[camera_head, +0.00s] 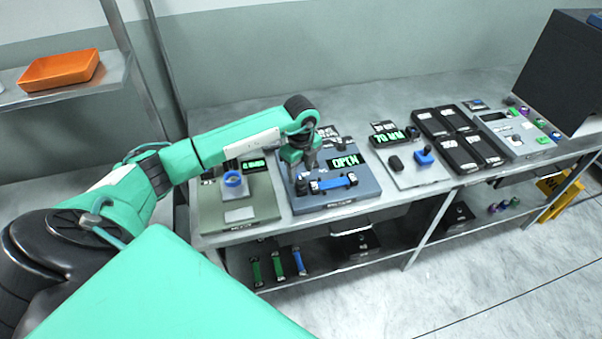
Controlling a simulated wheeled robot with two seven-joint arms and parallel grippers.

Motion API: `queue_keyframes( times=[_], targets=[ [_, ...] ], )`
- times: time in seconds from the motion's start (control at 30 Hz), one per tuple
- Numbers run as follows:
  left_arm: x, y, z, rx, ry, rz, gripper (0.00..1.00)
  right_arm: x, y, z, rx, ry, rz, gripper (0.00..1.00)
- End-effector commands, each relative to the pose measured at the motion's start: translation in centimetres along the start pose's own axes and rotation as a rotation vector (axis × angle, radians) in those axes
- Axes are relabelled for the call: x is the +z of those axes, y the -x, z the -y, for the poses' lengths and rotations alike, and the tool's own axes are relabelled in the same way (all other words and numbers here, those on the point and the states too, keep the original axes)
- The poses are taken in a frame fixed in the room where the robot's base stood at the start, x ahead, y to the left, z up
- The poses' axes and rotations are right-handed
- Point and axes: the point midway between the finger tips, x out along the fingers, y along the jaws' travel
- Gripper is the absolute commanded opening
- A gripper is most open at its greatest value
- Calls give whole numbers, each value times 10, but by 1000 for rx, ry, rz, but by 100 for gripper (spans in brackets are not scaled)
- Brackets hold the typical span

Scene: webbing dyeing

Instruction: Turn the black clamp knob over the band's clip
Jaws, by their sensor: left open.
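The blue band (334,183) lies across the blue-grey clamp station (340,201), with dark clips at its ends. A lit green display (345,161) on the station seems to read "OPEN". A black knob-like part (302,186) stands at the band's left end, just below my left gripper (305,168). My left gripper points down over the station, open, with its fingers close above that part. I cannot tell whether they touch it; the gripper hides some of the station behind. My right gripper is not in view.
A green-grey station (211,208) with a blue ring (233,179) stands left. Green and blue bands (279,264) lie on the lower shelf. The bench's back strip is clear.

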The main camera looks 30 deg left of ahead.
Motion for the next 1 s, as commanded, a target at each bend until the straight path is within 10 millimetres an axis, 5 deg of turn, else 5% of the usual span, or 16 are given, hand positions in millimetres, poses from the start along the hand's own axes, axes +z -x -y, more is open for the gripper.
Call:
queue_keyframes(
  times=[0.3,0.6,0.83,1.0],
  targets=[
    [0,-33,0,0,0,-1,51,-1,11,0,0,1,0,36],
    [0,-36,0,-1,-1,-1,51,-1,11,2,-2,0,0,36],
    [0,-35,0,-1,-1,-1,6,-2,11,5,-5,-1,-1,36],
    [0,-35,0,-1,-6,-1,6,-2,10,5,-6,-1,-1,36]
  ],
)
